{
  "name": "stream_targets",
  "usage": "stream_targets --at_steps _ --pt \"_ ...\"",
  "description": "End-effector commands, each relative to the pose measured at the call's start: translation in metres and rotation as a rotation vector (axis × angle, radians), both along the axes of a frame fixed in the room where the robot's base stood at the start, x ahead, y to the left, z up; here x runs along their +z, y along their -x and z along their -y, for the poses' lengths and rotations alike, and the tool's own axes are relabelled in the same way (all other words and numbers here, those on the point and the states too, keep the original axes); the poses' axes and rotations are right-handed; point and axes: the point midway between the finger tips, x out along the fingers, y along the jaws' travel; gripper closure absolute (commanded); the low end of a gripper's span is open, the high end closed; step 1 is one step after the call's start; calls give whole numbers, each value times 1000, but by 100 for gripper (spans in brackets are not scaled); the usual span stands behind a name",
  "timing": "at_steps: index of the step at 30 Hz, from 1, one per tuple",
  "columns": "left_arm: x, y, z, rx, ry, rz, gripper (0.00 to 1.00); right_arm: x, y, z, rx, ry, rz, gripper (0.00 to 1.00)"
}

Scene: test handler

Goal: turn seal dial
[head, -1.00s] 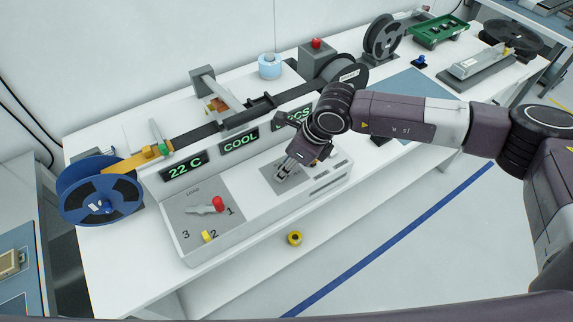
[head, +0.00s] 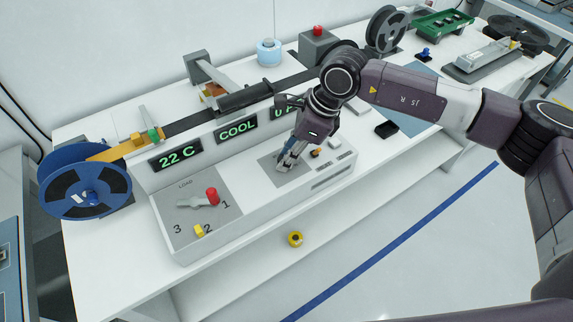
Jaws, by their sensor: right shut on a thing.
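My right gripper (head: 288,164) points down at the right grey panel (head: 268,168) on the front of the white machine (head: 245,205). Its fingers are shut at the panel's surface, on what looks like the seal dial, which the fingers hide almost wholly. I cannot read the dial's setting or its label. A small orange-and-black knob (head: 316,152) sits just right of the fingers. My left gripper is not in view.
The LOAD panel (head: 183,215) has a red-tipped lever (head: 211,197) and a yellow block (head: 199,230). Displays read 22 C (head: 175,158) and COOL (head: 237,130); my arm partly covers a third. A blue reel (head: 85,181) stands left.

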Motion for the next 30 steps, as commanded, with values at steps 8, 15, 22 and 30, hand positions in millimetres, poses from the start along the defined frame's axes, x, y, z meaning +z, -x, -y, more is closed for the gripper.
stream_targets --at_steps 8,15,22,30 --pt "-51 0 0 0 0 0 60 -6 -4 -1 258 -4 4 100" --pt "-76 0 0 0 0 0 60 -3 -5 -2 463 -4 3 100" --pt "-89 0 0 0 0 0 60 -1 -6 -1 607 -2 3 100" --pt "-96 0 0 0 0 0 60 1 -6 -1 694 0 4 100"
